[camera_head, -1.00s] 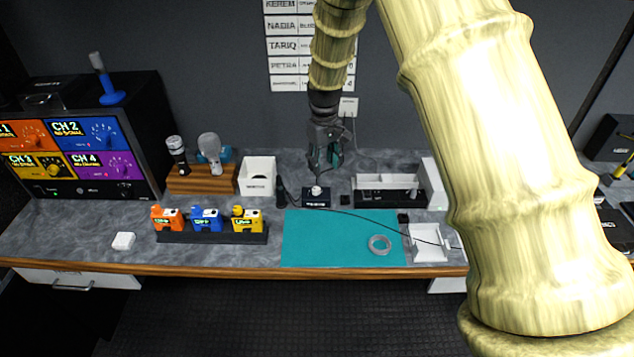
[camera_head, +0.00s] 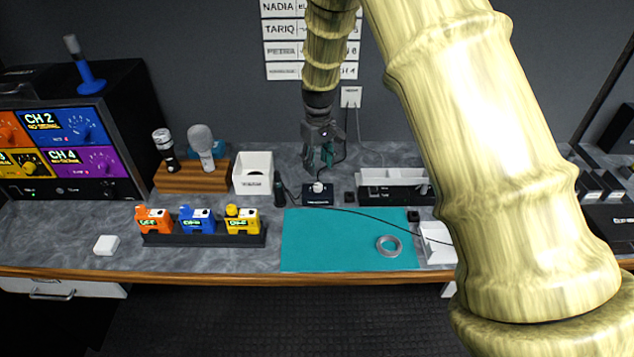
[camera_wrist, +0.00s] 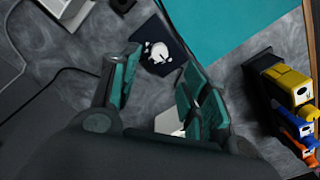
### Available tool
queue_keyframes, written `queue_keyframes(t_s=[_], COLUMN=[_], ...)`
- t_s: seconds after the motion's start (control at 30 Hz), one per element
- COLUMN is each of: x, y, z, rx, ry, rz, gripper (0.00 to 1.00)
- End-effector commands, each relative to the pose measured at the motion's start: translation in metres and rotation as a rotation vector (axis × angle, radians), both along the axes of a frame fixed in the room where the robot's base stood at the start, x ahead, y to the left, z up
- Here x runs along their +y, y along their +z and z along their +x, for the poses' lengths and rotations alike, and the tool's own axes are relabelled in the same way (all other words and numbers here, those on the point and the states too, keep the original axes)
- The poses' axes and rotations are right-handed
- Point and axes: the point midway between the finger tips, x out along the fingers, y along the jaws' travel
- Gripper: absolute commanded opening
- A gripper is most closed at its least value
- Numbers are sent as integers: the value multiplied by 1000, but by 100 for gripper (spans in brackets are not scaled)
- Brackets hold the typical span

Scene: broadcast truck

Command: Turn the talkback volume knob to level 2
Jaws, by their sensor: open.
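The talkback volume knob (camera_head: 318,187) is a small white knob on a dark square base (camera_head: 318,200) with a white label, at the back edge of the teal mat. The label is too small to read. In the wrist view the white knob (camera_wrist: 157,52) shows on its dark base, beyond the fingertips. My gripper (camera_head: 319,163) points down just above the knob, apart from it. In the wrist view my gripper (camera_wrist: 155,75) has its two teal-padded fingers spread, with nothing between them.
The teal mat (camera_head: 340,250) carries a grey ring (camera_head: 389,246). Yellow, blue and orange devices stand in a dark rack (camera_head: 205,239) to the left. A white box (camera_head: 253,173) and a grey tray (camera_head: 393,178) flank the knob. A black cable (camera_head: 370,214) crosses the mat.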

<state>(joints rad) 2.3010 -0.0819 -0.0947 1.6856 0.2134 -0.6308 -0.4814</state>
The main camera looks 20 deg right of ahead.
Motion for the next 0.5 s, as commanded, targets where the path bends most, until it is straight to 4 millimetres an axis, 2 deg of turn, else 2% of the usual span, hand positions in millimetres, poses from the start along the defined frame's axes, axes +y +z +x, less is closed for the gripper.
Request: queue_keyframes(t_s=[0.5], x=[2], y=[-64], z=[0], rx=[1], ry=[2], rz=[1], gripper=[46])
